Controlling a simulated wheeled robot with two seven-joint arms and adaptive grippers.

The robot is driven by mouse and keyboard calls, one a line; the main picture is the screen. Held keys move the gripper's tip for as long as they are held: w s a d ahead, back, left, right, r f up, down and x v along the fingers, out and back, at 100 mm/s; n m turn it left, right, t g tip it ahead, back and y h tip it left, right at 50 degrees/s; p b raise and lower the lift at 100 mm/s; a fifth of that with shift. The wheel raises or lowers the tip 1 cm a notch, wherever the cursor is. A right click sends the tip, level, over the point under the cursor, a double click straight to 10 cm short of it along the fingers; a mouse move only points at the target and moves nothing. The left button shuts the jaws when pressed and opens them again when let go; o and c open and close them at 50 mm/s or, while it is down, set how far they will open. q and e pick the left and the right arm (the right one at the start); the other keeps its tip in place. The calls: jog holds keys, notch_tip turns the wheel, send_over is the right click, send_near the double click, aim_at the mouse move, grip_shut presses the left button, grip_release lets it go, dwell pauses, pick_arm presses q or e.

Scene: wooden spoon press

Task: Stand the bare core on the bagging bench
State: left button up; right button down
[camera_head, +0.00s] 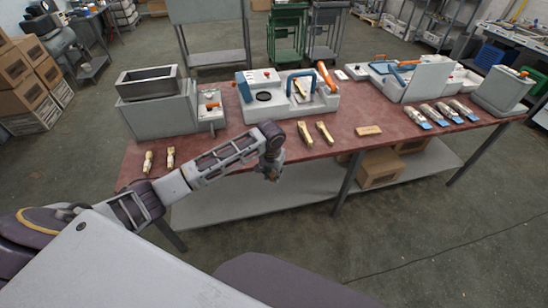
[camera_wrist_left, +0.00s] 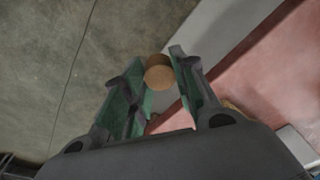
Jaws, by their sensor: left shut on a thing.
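My left gripper (camera_head: 271,174) hangs at the front edge of the long red-topped bench (camera_head: 235,152), over its lower shelf. In the left wrist view my left gripper (camera_wrist_left: 155,88) has its green-lined fingers shut on the bare core (camera_wrist_left: 159,72), a brown cylinder whose round end faces the camera. In the head view the core is too small and hidden by the gripper to make out clearly. I cannot tell from the picture which bench is the bagging bench. My right gripper is not in view.
On the red top stand a grey machine with a bin (camera_head: 150,82), a white press with a blue handle (camera_head: 290,98) and a grey unit (camera_head: 425,80). Wooden spoons (camera_head: 324,132), a small wooden block (camera_head: 368,131) and several wrapped packs (camera_head: 418,118) lie along the front.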

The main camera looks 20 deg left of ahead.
pick_arm(q)
jog(key=s+d+f, duration=0.2)
jog(key=s+f, duration=0.7)
jog(key=s, duration=0.1)
jog(key=shift+s+d+f, duration=0.2)
jog(key=shift+s, duration=0.15)
jog(key=shift+a, duration=0.2)
